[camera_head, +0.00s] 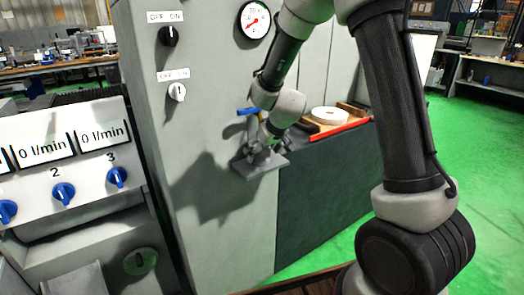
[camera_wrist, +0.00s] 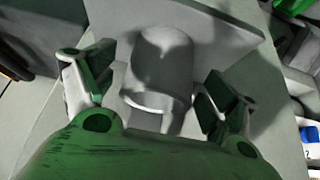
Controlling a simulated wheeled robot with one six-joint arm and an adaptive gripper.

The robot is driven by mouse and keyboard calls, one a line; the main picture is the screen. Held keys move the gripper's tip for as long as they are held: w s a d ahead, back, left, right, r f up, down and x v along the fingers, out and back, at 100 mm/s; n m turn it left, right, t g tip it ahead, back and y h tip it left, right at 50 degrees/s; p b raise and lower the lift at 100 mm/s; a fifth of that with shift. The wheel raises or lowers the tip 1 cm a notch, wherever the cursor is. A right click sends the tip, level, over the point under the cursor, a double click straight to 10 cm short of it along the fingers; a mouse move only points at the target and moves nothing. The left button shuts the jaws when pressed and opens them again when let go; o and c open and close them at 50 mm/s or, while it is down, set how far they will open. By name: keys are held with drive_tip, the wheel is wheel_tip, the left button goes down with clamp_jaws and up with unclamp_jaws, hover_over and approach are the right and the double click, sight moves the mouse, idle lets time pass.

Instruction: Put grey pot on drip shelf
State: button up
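The grey pot (camera_wrist: 162,65) shows in the wrist view between the two fingers of my gripper (camera_wrist: 157,95). The fingers are spread, with a gap on each side of the pot. The grey drip shelf (camera_wrist: 225,32) is a flat plate behind the pot, and the pot appears to rest on it, though its contact is partly hidden. In the head view, my gripper (camera_head: 258,153) is just above the drip shelf (camera_head: 268,167), which juts from the machine's grey side. There the pot is hard to tell apart from the gripper.
A white disc (camera_head: 330,115) lies on a wooden board behind a red bar (camera_head: 342,129), right of the shelf. A blue part (camera_head: 247,112) is close to my wrist. Switches (camera_head: 168,36) and a gauge (camera_head: 255,19) are above. Green floor is open at right.

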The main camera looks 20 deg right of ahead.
drive_tip(key=shift+r, duration=0.15)
drive_tip(key=s+d+r+m, duration=0.1)
drive_tip(key=s+d+r, duration=0.4)
drive_tip(key=s+r, duration=0.4)
drive_tip(key=s+d+r+m, duration=0.1)
drive_tip(key=s+d+r, duration=0.3)
drive_tip(key=s+r, duration=0.45)
drive_tip(key=s+d+g+h, duration=0.1)
drive_tip(key=s+d, duration=0.2)
drive_tip(key=s, duration=0.5)
drive_tip(key=s+d+r+m+g+h, duration=0.1)
drive_tip(key=s+d, duration=0.2)
drive_tip(key=s, duration=0.5)
drive_tip(key=shift+s+r+m, duration=0.25)
drive_tip(key=shift+s+m, duration=0.05)
drive_tip(key=shift+c, duration=0.4)
